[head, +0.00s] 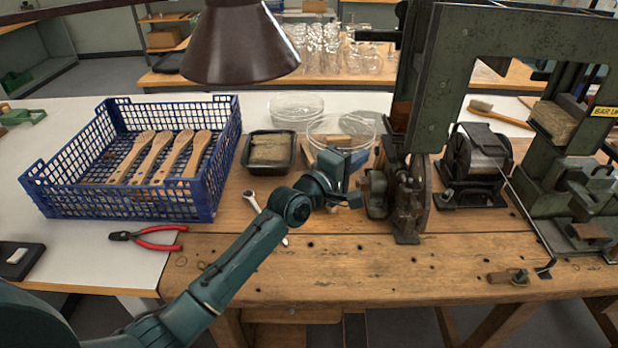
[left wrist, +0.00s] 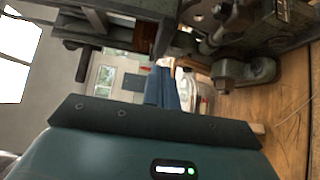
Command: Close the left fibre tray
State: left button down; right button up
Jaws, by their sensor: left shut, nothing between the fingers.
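The green tufting machine (head: 424,85) stands at the right of the bench. A brown block (head: 401,114) shows at its left post, mostly hidden, and I cannot tell whether it is the left fibre tray or how far that tray is open. A tan fibre block (head: 553,121) sits in a holder on the machine's right side. My left gripper (head: 352,166) is shut and empty, just left of the machine's lower left mechanism. Its closed blue fingers show in the left wrist view (left wrist: 163,88), with machine parts close above and right. My right gripper is not in view.
A black tray of fibre (head: 245,152) and glass dishes (head: 335,122) lie near my left gripper. A blue crate (head: 150,201) with wooden brush handles, a wrench (head: 251,201) and red pliers (head: 160,229) lie left. A lamp shade (head: 240,45) hangs above. The front bench is mostly clear.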

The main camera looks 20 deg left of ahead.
pick_arm(q)
jog(key=v, duration=1)
jog(key=s+f+m+g+y, duration=0.1)
jog(key=s+f+m, duration=0.1)
jog(key=s+f, duration=0.1)
jog(key=s+a+f+m+y, duration=0.1)
jog(key=s+f+m, duration=0.1)
jog(key=s+f, duration=0.2)
jog(key=s+f+m+g+y, duration=0.1)
jog(key=s+f+m, duration=0.2)
jog(key=f, duration=0.4)
jog(key=shift+s+a+f+g, duration=0.2)
jog(key=shift+s+g, duration=0.1)
jog(key=shift+s, duration=0.2)
jog(key=s+a+f+m+g+y, duration=0.1)
jog(key=s+f+m+g+y, duration=0.1)
jog(key=s+f+m, duration=0.6)
jog(key=s, duration=0.4)
jog(key=shift+s+a+y, duration=0.2)
jog(key=shift+a+y, duration=0.05)
jog(key=shift+y, duration=0.05)
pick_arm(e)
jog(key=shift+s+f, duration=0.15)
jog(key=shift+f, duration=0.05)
pick_arm(q)
jog(key=shift+g, duration=0.3)
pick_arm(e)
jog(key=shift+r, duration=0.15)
